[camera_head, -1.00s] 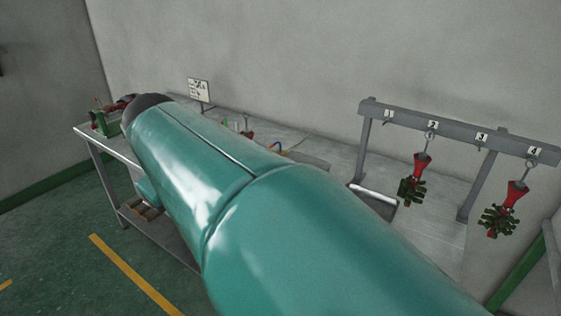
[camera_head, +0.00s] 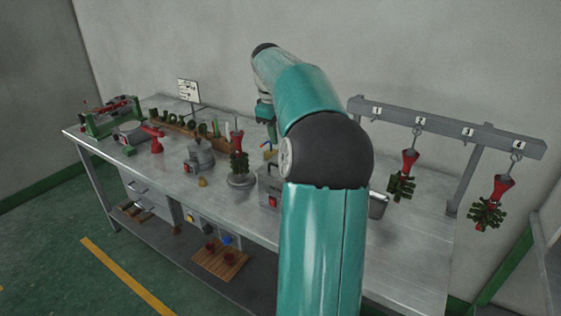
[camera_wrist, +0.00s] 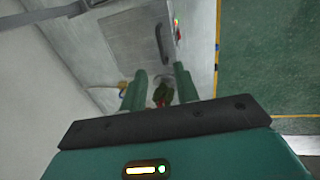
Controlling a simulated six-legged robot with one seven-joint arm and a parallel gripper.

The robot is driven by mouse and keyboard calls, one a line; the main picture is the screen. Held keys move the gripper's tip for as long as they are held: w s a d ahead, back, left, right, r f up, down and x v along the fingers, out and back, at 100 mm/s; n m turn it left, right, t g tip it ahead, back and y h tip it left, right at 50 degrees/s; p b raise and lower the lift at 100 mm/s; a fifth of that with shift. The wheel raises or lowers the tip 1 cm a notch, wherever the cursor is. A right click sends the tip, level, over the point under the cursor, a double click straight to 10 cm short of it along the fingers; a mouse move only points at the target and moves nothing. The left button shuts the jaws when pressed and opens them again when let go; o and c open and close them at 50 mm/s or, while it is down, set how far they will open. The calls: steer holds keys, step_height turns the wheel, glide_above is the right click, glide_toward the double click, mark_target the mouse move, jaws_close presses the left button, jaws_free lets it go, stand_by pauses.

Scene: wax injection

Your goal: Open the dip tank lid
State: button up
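A grey metal box with a dark bar handle on its top, which looks like the dip tank lid (camera_wrist: 140,40), lies ahead of my gripper in the wrist view. The box's front (camera_head: 268,190), with a red switch, shows in the head view, mostly hidden behind my arm. My gripper (camera_wrist: 160,73) has its two green fingers apart, with the handle beyond the fingertips and not touched. A red and green wax tree (camera_wrist: 162,95) shows between the fingers, seemingly beyond them.
The steel table (camera_head: 330,230) holds a wax tree (camera_head: 239,163) on a round base, a round pot (camera_head: 198,158) and a green-framed device (camera_head: 108,117). A numbered rack (camera_head: 450,130) on the right carries two hanging trees. A sign (camera_head: 188,90) stands at the back.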

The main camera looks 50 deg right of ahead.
steer(key=f, duration=0.3)
steer(key=d+f, duration=0.1)
steer(key=f, duration=0.3)
steer(key=d+f, duration=0.1)
steer(key=f, duration=0.3)
steer(key=shift+w+d+f, duration=0.1)
steer(key=shift+w, duration=0.05)
jaws_close()
